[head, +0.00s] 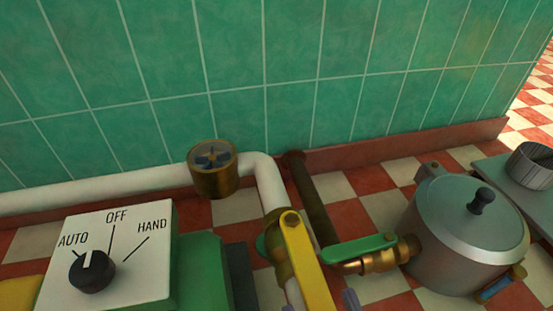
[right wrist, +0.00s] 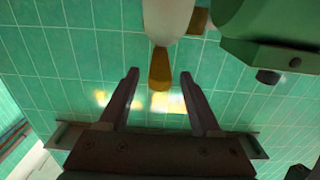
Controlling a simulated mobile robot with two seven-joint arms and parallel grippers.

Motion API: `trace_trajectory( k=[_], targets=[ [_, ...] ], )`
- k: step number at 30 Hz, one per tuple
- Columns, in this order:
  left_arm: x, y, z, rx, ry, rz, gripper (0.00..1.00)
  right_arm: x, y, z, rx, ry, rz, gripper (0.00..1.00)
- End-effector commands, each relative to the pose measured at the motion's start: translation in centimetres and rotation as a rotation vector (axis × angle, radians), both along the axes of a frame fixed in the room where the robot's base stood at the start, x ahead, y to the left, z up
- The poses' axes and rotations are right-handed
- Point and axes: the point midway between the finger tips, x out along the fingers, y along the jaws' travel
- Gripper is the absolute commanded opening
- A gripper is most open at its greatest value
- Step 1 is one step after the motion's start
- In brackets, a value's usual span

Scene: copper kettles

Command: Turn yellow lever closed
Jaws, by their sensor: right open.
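The yellow lever (head: 308,262) sits on a brass valve on the white pipe. In the head view it runs from its bolt down to the bottom edge, roughly in line with the pipe below. Its yellow end (right wrist: 160,70) also shows in the right wrist view. My right gripper (right wrist: 159,76) is open, with a dark finger on either side of the lever end and a gap to each. In the head view only small fingertips of this gripper (head: 319,303) show at the bottom edge. My left gripper is not in view.
A green-handled brass tap (head: 365,255) is close right of the yellow lever, on a metal kettle (head: 468,235). A switch box (head: 110,250) marked AUTO, OFF and HAND stands left. A brass round fitting (head: 213,170) and the green tiled wall (head: 300,80) are behind.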

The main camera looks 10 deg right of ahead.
Motion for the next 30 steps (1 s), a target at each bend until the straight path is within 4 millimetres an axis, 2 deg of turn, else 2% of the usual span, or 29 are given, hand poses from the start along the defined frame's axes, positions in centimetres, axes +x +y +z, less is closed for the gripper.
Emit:
trace_trajectory(
  k=[3,9,14,21,30],
  targets=[
    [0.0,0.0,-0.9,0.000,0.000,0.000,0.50,2.5,0.1,-0.2,0.002,-0.006,-0.001,0.65],
    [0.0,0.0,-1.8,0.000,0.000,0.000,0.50,5.5,0.1,-0.2,0.001,-0.003,-0.001,0.65],
    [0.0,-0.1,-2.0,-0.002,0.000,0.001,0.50,6.5,0.2,-0.1,-0.001,0.000,0.000,0.65],
    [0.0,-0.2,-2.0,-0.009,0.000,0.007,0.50,6.6,0.2,0.0,0.000,0.001,0.000,0.65],
    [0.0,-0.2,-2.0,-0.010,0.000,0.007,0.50,6.6,0.2,0.0,0.000,0.001,0.000,0.32]
  ],
)
